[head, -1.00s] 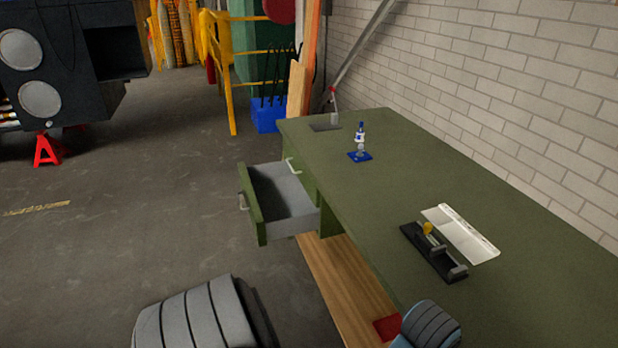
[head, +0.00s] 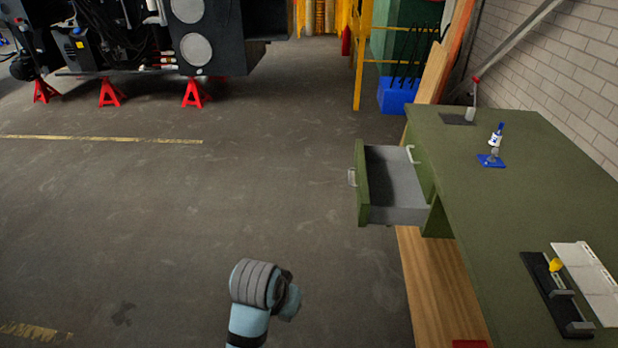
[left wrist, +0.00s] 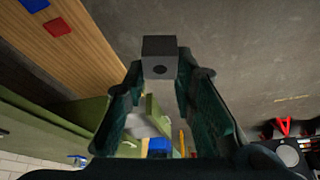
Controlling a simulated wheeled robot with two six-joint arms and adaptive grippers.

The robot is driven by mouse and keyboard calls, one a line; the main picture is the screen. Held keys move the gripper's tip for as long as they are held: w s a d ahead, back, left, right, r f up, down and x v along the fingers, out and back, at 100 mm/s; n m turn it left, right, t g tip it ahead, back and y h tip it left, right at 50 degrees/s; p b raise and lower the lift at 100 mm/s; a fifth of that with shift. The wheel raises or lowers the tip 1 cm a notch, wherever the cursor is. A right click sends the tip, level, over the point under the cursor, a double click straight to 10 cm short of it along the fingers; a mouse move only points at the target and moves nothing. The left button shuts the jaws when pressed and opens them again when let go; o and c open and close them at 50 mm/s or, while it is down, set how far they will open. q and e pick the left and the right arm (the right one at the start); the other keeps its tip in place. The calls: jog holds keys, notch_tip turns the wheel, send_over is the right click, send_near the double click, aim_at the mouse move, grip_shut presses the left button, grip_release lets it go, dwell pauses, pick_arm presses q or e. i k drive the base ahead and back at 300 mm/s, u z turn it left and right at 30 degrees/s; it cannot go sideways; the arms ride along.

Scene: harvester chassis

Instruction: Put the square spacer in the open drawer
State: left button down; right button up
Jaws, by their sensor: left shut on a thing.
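The square spacer (left wrist: 159,47) is a grey block with a dark round hole, seen in the left wrist view. My left gripper (left wrist: 157,68) is shut on it, with one finger on each side. The spacer is held in the air, clear of the workbench. The open drawer (head: 361,190) has a green front and grey inside and is pulled out from the left side of the green workbench. No objects show inside it. In the head view neither gripper shows; only a link of my arm is at the bottom. My right gripper is out of view.
The workbench top (head: 500,220) carries a blue-based stand (head: 493,160), a black fixture with a yellow knob (head: 553,290) and a white tray (head: 590,280). A wooden lower shelf (head: 430,290) runs below. Open floor (head: 200,220) lies left of the drawer.

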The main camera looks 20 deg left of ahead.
aim_at(392, 202)
jog(key=u, duration=0.75)
jog(key=i, duration=2.3)
jog(key=z, duration=2.65)
